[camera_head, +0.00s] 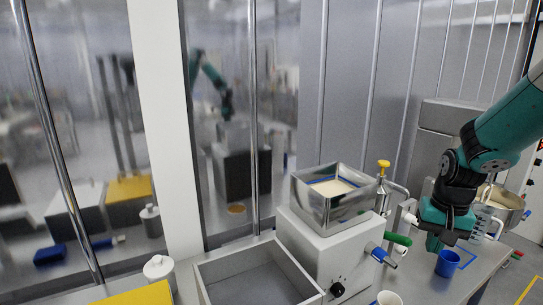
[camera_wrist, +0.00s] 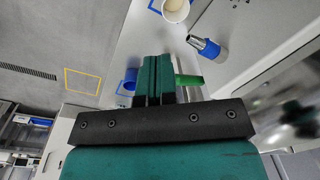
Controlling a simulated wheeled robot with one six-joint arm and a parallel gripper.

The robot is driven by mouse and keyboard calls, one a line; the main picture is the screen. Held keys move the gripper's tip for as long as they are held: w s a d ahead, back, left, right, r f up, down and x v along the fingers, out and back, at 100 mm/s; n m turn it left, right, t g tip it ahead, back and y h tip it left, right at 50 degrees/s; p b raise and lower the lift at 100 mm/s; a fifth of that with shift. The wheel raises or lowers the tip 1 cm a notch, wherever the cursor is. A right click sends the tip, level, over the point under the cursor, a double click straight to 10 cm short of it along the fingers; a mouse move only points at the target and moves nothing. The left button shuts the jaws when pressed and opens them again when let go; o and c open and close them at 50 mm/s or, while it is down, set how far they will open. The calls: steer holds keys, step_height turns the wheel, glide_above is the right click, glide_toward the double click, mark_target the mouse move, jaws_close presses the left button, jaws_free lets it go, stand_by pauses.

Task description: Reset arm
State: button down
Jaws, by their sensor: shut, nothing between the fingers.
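My green gripper (camera_head: 436,243) hangs pointing down from my arm at the right, above the steel counter (camera_head: 425,285). Its two fingers are pressed together with nothing between them, as the wrist view also shows (camera_wrist: 157,78). A blue cup (camera_head: 447,263) stands on the counter just right of and below the gripper, apart from it as far as I can tell. The blue cup also shows partly behind the fingers in the wrist view (camera_wrist: 130,75).
A white machine (camera_head: 317,252) with a steel hopper (camera_head: 335,212), green handle (camera_head: 397,239) and blue-collared nozzle (camera_head: 383,258) stands left of my gripper. A pale cup (camera_head: 388,298) is at the front. A measuring jug (camera_head: 484,225) and steel bowl (camera_head: 508,199) stand behind. An open grey tray (camera_head: 213,287) is left.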

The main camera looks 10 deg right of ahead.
steer(key=s+a+n+y+b, duration=0.2)
steer(key=s+a+n+b, duration=0.3)
steer(key=s+a, duration=0.4)
steer(key=s+a+f+n+y+b, duration=0.1)
steer(key=s+a+n+b, duration=0.5)
steer(key=a, duration=1.2)
steer(key=s+n, duration=0.2)
steer(key=s, duration=0.1)
steer(key=shift+s+a+y, duration=0.25)
steer(key=shift+s+y, duration=0.15)
